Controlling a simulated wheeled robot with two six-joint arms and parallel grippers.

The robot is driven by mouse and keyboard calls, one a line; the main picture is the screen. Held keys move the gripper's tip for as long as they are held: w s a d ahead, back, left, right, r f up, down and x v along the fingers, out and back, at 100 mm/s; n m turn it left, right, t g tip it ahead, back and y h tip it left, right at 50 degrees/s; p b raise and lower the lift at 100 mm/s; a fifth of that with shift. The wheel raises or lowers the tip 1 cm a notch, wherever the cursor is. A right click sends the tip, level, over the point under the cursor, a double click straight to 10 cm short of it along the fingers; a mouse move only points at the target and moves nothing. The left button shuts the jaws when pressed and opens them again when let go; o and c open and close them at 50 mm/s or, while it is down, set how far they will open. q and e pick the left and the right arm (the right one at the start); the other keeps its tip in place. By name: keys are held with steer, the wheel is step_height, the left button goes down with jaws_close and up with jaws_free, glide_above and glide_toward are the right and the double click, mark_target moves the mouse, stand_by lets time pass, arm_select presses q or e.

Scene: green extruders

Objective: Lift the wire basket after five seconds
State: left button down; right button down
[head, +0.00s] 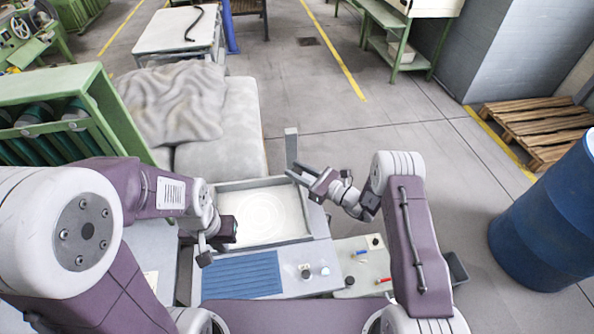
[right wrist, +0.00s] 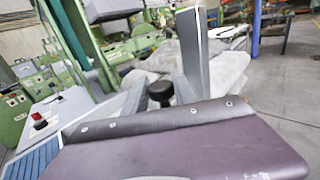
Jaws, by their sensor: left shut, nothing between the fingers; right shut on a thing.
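A shallow square basin (head: 256,184) with a pale rim stands in front of me, with faint rings on its white inside. I cannot make out a wire basket clearly in either view. My right gripper (head: 299,175) is at the basin's back right, beside an upright grey post (head: 291,146). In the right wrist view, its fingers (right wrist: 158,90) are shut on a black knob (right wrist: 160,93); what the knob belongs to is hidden. The post also shows there (right wrist: 192,55). My left gripper (head: 204,254) is shut and empty near the basin's front left corner.
A blue ribbed mat (head: 242,274) and small knobs (head: 305,271) are in front of the basin. A side panel (head: 358,262) holds small coloured items. A green machine (head: 50,95) stands left, a blue barrel (head: 548,220) right.

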stand_by(0.9)
step_height(320, 180, up, 10)
steer(key=p, duration=0.5)
steer(key=shift+r, duration=0.15)
steer(key=shift+w+r, duration=0.15)
steer(key=shift+r, duration=0.15)
steer(key=c, duration=1)
jaws_free()
